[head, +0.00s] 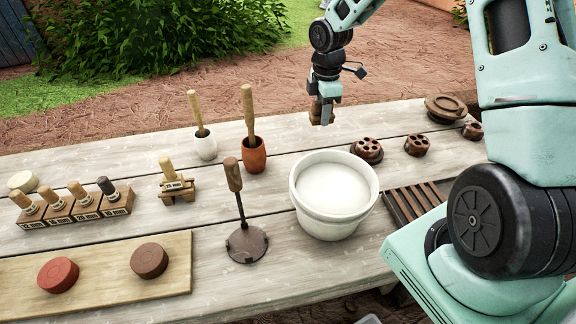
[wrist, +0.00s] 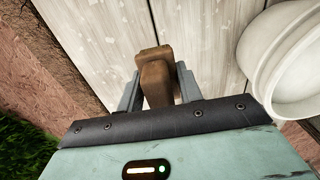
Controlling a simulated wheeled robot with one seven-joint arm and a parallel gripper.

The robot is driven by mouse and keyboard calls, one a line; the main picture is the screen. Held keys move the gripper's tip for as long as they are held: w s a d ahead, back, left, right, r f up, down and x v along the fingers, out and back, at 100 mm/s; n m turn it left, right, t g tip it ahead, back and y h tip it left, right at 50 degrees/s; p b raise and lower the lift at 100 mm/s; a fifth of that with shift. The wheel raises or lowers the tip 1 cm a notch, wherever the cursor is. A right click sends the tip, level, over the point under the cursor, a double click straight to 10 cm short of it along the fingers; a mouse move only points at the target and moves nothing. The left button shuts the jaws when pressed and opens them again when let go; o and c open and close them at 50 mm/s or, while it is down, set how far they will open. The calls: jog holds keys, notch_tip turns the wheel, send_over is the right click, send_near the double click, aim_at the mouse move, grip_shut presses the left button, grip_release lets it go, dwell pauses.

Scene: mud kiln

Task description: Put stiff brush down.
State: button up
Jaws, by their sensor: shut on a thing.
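My gripper (head: 323,112) hangs at the far side of the table, beyond the white bucket. In the wrist view, my gripper (wrist: 157,88) is shut on the stiff brush (wrist: 154,72), a brown wooden block held between the two grey fingers. In the head view, the brush (head: 316,108) shows only in part between the fingers. Its bristles cannot be made out. The pale plank table (head: 310,142) lies below it. I cannot tell whether the brush touches the boards.
The white bucket (head: 335,212) of pale contents stands nearer. A terracotta cup (head: 253,155) and a white cup (head: 205,147), each with a wooden-handled tool, stand left. Brown holed discs (head: 368,150) and a slatted rack (head: 408,203) are right. Boards around the gripper look clear.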

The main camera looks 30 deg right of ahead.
aim_at(316, 149)
jog(key=shift+w+a+f, duration=0.1)
jog(key=shift+f, duration=0.05)
jog(key=shift+a+f, duration=0.15)
jog(key=shift+f, duration=0.15)
notch_tip(316, 149, down, 9)
jog(key=shift+f, duration=0.1)
jog(key=shift+f, duration=0.15)
jog(key=o, duration=1.1)
